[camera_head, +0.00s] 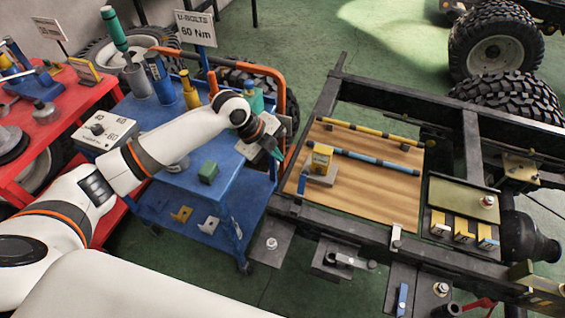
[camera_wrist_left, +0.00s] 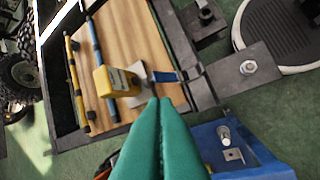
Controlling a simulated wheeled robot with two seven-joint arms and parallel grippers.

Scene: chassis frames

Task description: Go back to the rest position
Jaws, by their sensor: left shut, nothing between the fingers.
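My left gripper (camera_head: 275,152) is at the end of the white left arm, which reaches over the blue cart from the left. Its green fingers are shut together with nothing between them, seen close in the left wrist view (camera_wrist_left: 158,112). In the head view it hangs near the cart's right edge, left of the wooden board (camera_head: 375,190) on the chassis frame. My right gripper is not in view.
The blue cart (camera_head: 158,200) carries a green block (camera_head: 208,171), bottles and a U-bolts sign (camera_head: 195,28). A red cart (camera_head: 22,178) stands left. On the board are a yellow block (camera_head: 320,157) and two rods. The dark chassis frame (camera_head: 345,232) fills the right.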

